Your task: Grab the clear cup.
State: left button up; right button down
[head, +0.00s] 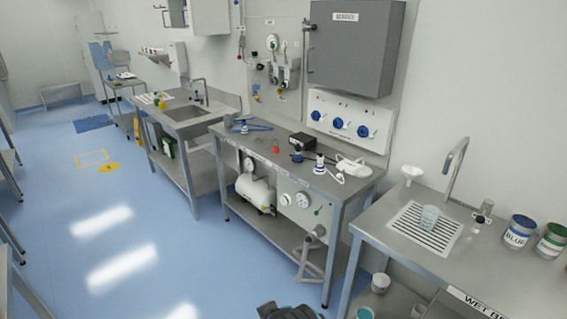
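A tall tap (457,165) rises behind the cup, with a white funnel (412,172) to its left. A blue-labelled can (518,232) and a green-labelled can (552,241) stand to the right. A steel workbench (335,188) is left of the wet bench. Blue floor (190,240) is open at left.

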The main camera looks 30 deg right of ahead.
aim_at(429, 218)
jog(key=i+j+z, duration=0.1)
jog(key=i+z, duration=0.15)
jog(key=i, duration=0.25)
jog(key=i+j+z, duration=0.25)
jog(key=i, duration=0.2)
jog(key=i+z, duration=0.2)
jog(key=z, duration=0.25)
jog(key=i+z, duration=0.2)
jog(key=z, duration=0.25)
jog(key=i+z, duration=0.2)
jog(key=z, duration=0.25)
jog(key=i+j+z, duration=0.2)
jog(key=z, duration=0.2)
jog(key=i+j+z, duration=0.15)
jog(key=z, duration=0.3)
jog(key=i+j+z, duration=0.25)
jog(key=z, duration=0.2)
jog(key=i+j+z, duration=0.15)
jog(key=j+z, duration=0.3)
jog(key=i+j+z, duration=0.15)
jog(key=j+z, duration=0.15)
jog(key=z, duration=0.15)
jog(key=j+z, duration=0.45)
